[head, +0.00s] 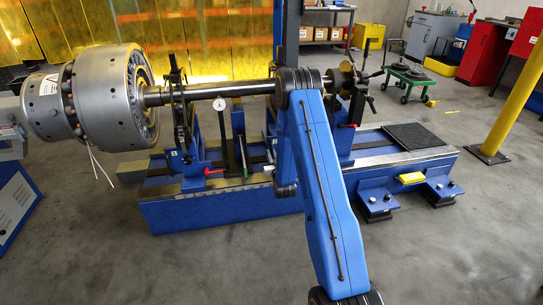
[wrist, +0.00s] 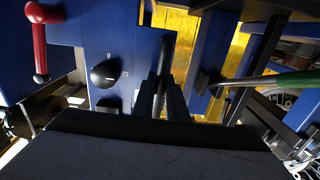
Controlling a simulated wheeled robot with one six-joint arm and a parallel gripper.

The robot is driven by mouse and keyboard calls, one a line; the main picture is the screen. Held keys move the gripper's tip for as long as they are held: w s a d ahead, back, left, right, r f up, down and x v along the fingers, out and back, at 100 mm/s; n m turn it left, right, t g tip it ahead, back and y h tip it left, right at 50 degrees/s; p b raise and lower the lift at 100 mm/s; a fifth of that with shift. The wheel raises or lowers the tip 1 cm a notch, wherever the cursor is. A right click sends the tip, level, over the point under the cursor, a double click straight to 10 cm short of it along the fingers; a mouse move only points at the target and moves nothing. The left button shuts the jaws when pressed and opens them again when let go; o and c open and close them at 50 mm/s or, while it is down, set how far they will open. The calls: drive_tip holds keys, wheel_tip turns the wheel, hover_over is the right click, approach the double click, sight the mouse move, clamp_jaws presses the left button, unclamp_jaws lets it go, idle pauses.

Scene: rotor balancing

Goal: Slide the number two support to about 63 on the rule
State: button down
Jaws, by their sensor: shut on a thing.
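In the head view, one blue support (head: 186,158) with a small white label stands under the shaft, just right of the rotor. Another support (head: 342,128) stands further right, partly behind my arm. I cannot read which is number two. A pale strip, perhaps the rule (head: 240,184), runs along the bed's front edge; no figures are legible. My gripper is hidden behind my arm in the head view. In the wrist view, my gripper (wrist: 162,98) is shut on a narrow grey bar (wrist: 161,70) before a blue panel (wrist: 130,42) with a black knob (wrist: 104,73).
A red-handled lever (wrist: 39,45) is left of my gripper, and a green-handled rod (wrist: 292,79) is right. A yellow post (head: 510,95) stands right. The front floor is clear.

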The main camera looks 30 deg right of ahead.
drive_tip(key=shift+s+d, duration=0.2)
drive_tip(key=shift+d, duration=0.55)
drive_tip(key=shift+s+d, duration=0.2)
drive_tip(key=shift+d, duration=0.5)
idle(0.8)
drive_tip(key=c, duration=1.4)
unclamp_jaws()
drive_tip(key=shift+c, duration=0.2)
drive_tip(key=v, duration=0.7)
drive_tip(key=shift+a+r, duration=0.1)
drive_tip(key=shift+a, duration=0.05)
